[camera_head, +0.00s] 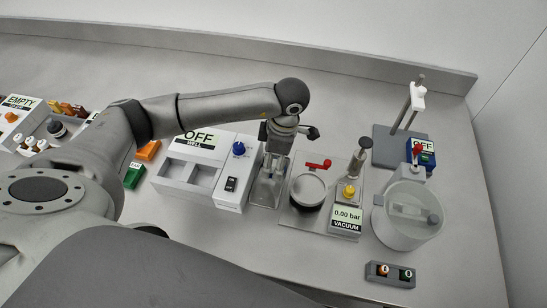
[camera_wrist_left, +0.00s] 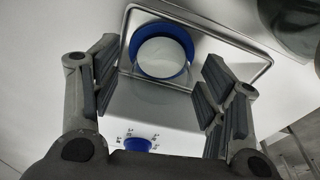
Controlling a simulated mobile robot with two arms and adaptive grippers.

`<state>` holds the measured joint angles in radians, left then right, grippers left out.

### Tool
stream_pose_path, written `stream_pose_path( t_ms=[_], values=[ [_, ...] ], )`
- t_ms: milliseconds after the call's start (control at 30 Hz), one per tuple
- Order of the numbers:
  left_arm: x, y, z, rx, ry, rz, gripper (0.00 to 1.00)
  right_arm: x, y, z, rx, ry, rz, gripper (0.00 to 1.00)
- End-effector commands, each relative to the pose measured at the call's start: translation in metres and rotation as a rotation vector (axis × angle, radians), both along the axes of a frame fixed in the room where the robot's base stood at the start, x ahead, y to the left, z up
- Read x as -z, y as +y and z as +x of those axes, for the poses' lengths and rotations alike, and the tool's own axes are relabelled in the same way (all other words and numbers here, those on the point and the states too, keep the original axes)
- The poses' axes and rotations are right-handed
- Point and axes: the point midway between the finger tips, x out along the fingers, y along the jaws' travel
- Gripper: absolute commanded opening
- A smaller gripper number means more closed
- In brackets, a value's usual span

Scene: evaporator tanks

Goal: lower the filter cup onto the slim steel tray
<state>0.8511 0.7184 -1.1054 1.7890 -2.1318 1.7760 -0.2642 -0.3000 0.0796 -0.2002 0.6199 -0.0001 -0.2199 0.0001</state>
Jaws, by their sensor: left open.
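The filter cup (camera_wrist_left: 190,48) shows in the left wrist view as a blue ring around a white round inside. It sits on the slim steel tray (camera_wrist_left: 228,55), inside the raised rim. The tray also shows in the head view (camera_head: 262,198), between the white box and the round vessel. My left gripper (camera_wrist_left: 158,88) is open above the tray, its fingers apart on either side of the cup in the wrist view. Whether the pads touch the cup cannot be told. In the head view my left gripper (camera_head: 273,168) hides the cup.
Left of the tray stands a white box (camera_head: 205,172) with a blue knob and an OFF display. Right of it are a vessel with a red handle (camera_head: 309,188), a vacuum gauge (camera_head: 346,215) and a clear round tank (camera_head: 408,220). A stand (camera_head: 400,145) rises behind.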

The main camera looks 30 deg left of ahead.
Motion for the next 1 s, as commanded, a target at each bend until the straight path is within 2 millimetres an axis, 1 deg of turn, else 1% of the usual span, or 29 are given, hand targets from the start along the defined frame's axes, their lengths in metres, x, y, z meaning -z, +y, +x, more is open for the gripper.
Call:
stream_pose_path(
  t_ms=[200, 267, 333, 467, 600, 700, 800, 900, 1000],
  values=[
    [-0.001, 0.0, 0.0, 0.0, 0.0, 0.0, 0.68, 0.0, -0.003, 0.0, -0.001, 0.0, -0.003, 0.4],
    [-0.003, -0.001, 0.001, 0.0, -0.001, -0.001, 0.68, 0.0, -0.003, 0.0, -0.001, 0.0, -0.003, 0.4],
    [-0.01, -0.002, 0.001, 0.0, -0.002, -0.002, 0.68, 0.0, -0.002, 0.0, -0.001, 0.001, -0.002, 0.4],
    [-0.034, -0.005, 0.003, 0.002, -0.005, -0.001, 0.68, 0.0, -0.001, 0.0, -0.001, 0.001, -0.001, 0.4],
    [-0.065, -0.01, 0.005, 0.002, -0.006, -0.001, 0.68, 0.0, -0.001, 0.0, 0.0, 0.0, -0.001, 0.4],
    [-0.084, -0.013, 0.006, 0.001, -0.003, -0.001, 0.68, 0.0, -0.001, 0.0, 0.0, 0.0, -0.001, 0.4],
    [-0.1, -0.015, 0.006, 0.0, -0.002, 0.0, 0.68, 0.0, -0.001, 0.0, 0.0, 0.0, -0.001, 0.4],
    [-0.111, -0.016, 0.007, 0.0, -0.002, 0.0, 0.68, 0.0, 0.0, 0.0, 0.0, 0.0, 0.0, 0.4],
    [-0.117, -0.017, 0.007, 0.001, 0.0, -0.001, 0.68, 0.0, 0.0, 0.0, 0.0, 0.0, 0.0, 0.4]
  ],
)
